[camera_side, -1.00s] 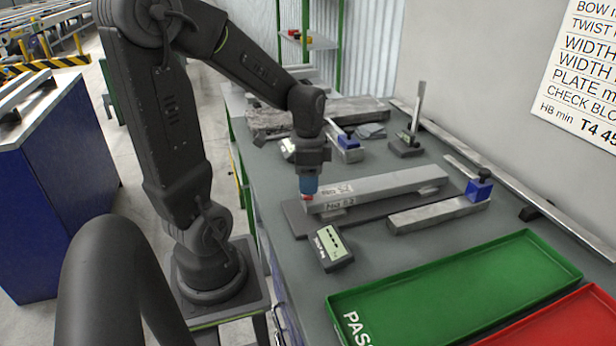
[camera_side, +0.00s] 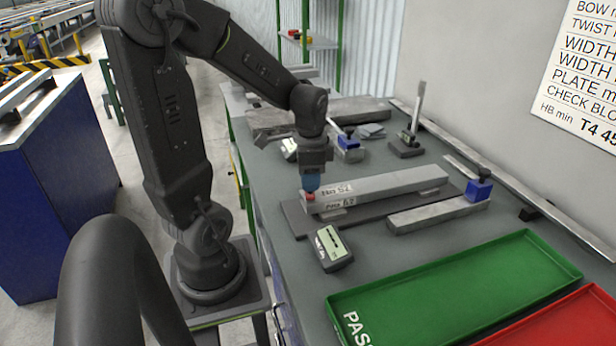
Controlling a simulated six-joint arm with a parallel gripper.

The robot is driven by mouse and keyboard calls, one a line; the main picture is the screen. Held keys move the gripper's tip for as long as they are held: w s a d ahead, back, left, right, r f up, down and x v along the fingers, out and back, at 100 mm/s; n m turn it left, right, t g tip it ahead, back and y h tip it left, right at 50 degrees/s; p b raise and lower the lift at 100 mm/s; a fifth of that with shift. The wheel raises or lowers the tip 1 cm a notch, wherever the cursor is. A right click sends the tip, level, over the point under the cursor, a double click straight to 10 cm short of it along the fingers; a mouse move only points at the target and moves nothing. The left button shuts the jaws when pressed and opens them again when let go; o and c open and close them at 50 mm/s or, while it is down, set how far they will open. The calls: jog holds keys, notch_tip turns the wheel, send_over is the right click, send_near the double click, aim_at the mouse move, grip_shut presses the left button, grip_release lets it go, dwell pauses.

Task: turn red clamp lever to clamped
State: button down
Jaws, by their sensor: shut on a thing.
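A small red part, which looks like the clamp lever (camera_side: 309,196), shows at the left end of a pale metal bar (camera_side: 385,184). The bar carries handwritten marks and lies along a dark grey plate (camera_side: 299,219). My gripper (camera_side: 310,190) points down onto the red part and is shut on it. The blue end of the gripper hides most of the lever, so its exact angle cannot be told.
A small meter with a display (camera_side: 332,246) lies in front of the plate. Another bar (camera_side: 437,213) and a blue clamp block (camera_side: 479,189) are to the right. A green tray (camera_side: 455,290) and a red tray (camera_side: 565,325) fill the front right. An upright stand (camera_side: 410,140) is behind.

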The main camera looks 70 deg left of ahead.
jog(key=shift+w+d+n, duration=0.15)
jog(key=shift+w+n, duration=1.15)
jog(key=shift+n, duration=0.2)
jog(key=c, duration=0.9)
grip_release()
notch_tip(320, 180, up, 14)
jog(key=shift+f, duration=0.1)
jog(key=shift+d, duration=0.1)
